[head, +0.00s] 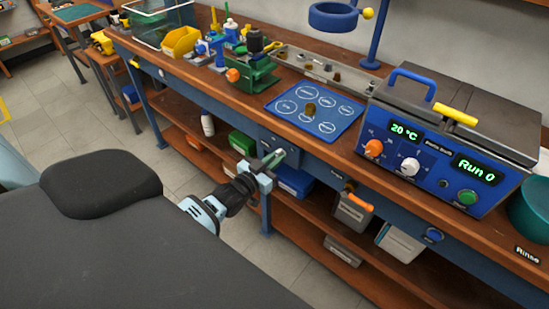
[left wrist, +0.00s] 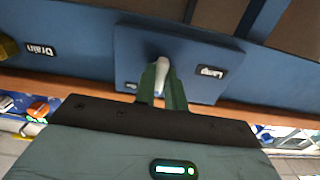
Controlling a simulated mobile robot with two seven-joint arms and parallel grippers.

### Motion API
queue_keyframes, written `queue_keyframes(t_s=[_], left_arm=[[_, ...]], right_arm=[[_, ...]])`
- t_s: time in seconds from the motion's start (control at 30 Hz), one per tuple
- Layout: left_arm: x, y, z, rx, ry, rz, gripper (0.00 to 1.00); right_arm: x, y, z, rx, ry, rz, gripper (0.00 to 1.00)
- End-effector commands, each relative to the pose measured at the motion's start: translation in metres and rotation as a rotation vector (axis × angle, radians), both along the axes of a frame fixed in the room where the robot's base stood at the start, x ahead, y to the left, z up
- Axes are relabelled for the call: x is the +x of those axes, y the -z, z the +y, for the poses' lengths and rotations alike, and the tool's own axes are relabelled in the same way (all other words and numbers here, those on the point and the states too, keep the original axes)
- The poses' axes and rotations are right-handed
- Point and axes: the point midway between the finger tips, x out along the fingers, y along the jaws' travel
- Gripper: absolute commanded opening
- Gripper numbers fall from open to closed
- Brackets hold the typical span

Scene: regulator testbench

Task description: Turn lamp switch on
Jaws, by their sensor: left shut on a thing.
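The lamp switch is a blue plate (left wrist: 205,52) with a label reading "Lamp" (left wrist: 210,72) and a pale lever (left wrist: 163,72). In the head view the plate (head: 292,154) sits on the blue front of the bench. My left gripper (head: 272,160) reaches up to it, and its green fingers also show in the left wrist view (left wrist: 162,92). They are shut on the lever, one finger at each side. The lever's root shows above the fingers; its lower part is partly hidden between them. My right gripper is in neither view.
The bath with displays (head: 440,150) stands on the benchtop. Boxes fill the shelf below. The floor (head: 110,140) at left is clear.

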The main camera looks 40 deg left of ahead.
Motion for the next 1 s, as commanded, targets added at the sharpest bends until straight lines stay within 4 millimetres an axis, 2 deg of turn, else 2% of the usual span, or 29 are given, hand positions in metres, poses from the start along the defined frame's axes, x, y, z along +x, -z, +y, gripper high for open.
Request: queue_keyframes(t_s=[0.5, 0.7, 1.0], left_arm=[[-0.0001, -0.0003, 0.0004, 0.457, 0.0, -0.037, 0.0], [0.0, -0.0003, 0.0008, 0.577, 0.0, -0.046, 0.0], [0.0, -0.0005, 0.0011, 0.666, 0.0, -0.053, 0.0]], right_arm=[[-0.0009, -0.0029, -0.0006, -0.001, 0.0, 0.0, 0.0], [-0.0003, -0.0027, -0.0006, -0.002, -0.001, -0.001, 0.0], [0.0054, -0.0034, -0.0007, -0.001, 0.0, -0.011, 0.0]])
